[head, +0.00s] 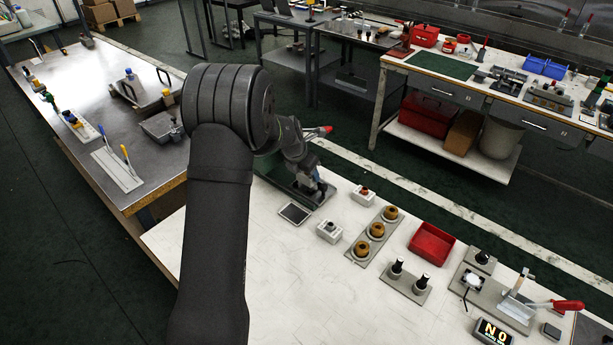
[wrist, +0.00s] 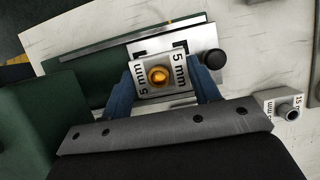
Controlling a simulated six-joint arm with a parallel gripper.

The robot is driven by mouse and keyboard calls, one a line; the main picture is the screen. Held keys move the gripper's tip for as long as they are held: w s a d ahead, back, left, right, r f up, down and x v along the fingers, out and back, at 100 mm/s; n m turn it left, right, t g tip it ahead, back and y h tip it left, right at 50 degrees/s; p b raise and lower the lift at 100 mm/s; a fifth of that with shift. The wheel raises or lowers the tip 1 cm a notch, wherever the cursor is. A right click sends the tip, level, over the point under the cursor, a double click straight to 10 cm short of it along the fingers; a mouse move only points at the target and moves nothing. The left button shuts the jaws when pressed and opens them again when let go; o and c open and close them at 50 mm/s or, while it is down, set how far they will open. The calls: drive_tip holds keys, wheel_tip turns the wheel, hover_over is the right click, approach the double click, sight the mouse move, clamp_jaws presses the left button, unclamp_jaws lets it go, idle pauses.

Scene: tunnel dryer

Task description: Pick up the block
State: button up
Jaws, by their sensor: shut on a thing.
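The white block (wrist: 159,78) marked "5 mm", with a brass-coloured knob on top, sits between the two blue fingers of my gripper (wrist: 163,88) in the wrist view. The fingers are shut on its sides. In the head view my gripper (head: 318,191) is low at the far-left part of the white bench, and I cannot make out the held block there. A second white block (wrist: 286,110) marked "15 mm", with a grey knob, lies to the right in the wrist view. Whether the held block touches the surface below is unclear.
A green fixture (wrist: 40,130) with a metal edge and black knob lies around and beyond my gripper. On the bench stand a small dark-screened pad (head: 295,213), a block with a red knob (head: 364,195), a plate of brown rings (head: 360,248) and a red tray (head: 431,244).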

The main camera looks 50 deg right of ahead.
wheel_tip(320, 180, up, 2)
drive_tip(key=shift+r, duration=0.1)
drive_tip(key=s+r, duration=0.7)
drive_tip(key=s, duration=0.4)
drive_tip(key=s+a+f+m+y, duration=0.15)
drive_tip(key=a+m+y, duration=0.35)
drive_tip(key=m, duration=1.3)
drive_tip(key=s+a+m+y, duration=0.3)
drive_tip(key=a+m+y, duration=0.1)
drive_tip(key=m, duration=1.4)
drive_tip(key=w+f, duration=0.2)
drive_tip(key=w, duration=0.2)
drive_tip(key=w+f, duration=0.3)
drive_tip(key=w, duration=0.1)
drive_tip(key=w+f, duration=0.2)
drive_tip(key=w, duration=0.2)
drive_tip(key=shift+a+f, duration=0.25)
drive_tip(key=shift+f, duration=1.95)
